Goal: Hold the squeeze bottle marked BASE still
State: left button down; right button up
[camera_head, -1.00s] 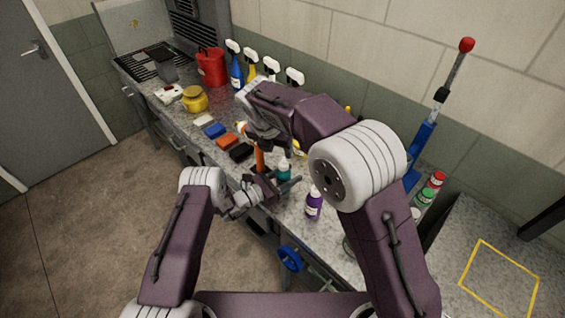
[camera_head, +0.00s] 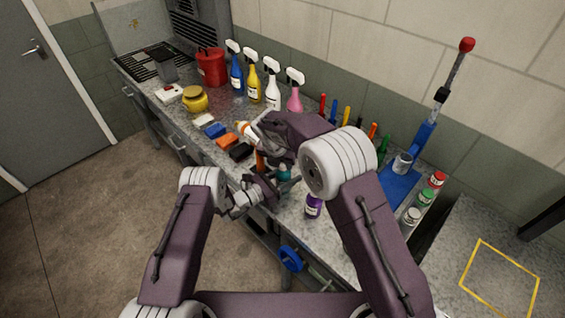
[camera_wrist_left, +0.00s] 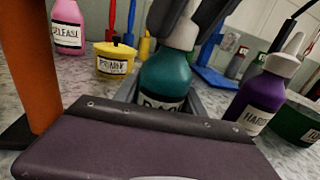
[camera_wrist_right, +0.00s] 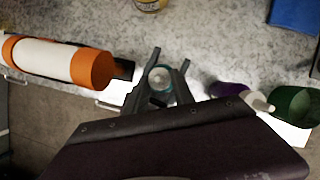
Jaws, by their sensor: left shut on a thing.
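The teal squeeze bottle (camera_wrist_left: 165,82) stands upright in the left wrist view; its label is partly hidden, with only the tops of letters showing. My left gripper (camera_head: 272,186) is shut on it, low on its body. My right gripper (camera_wrist_left: 188,22) is above, with dark fingers on both sides of the bottle's pale top; whether they touch it is unclear. In the head view the teal bottle (camera_head: 284,174) shows just below the right gripper. The right wrist view shows the bottle (camera_wrist_right: 160,76) from above.
A purple bottle (camera_head: 313,205) stands close on the right. An orange and white cylinder (camera_wrist_right: 60,60) is near on the left. Colored blocks (camera_head: 215,130) lie along the bench, with spray bottles (camera_head: 273,92) behind. A blue stand (camera_head: 400,185) is at right.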

grip_shut()
jog(key=shift+a+m, duration=0.1)
jog(key=shift+m, duration=0.3)
jog(key=m+h, duration=0.1)
jog(key=m, duration=0.2)
jog(key=shift+w+a+g, duration=0.1)
jog(key=shift+a+g, duration=0.05)
jog(key=shift+g, duration=0.25)
jog(key=shift+w+m+g+h, duration=0.15)
jog(key=shift+m+g+h, duration=0.45)
jog(key=shift+m, duration=1.3)
jog(key=o, duration=0.9)
grip_release()
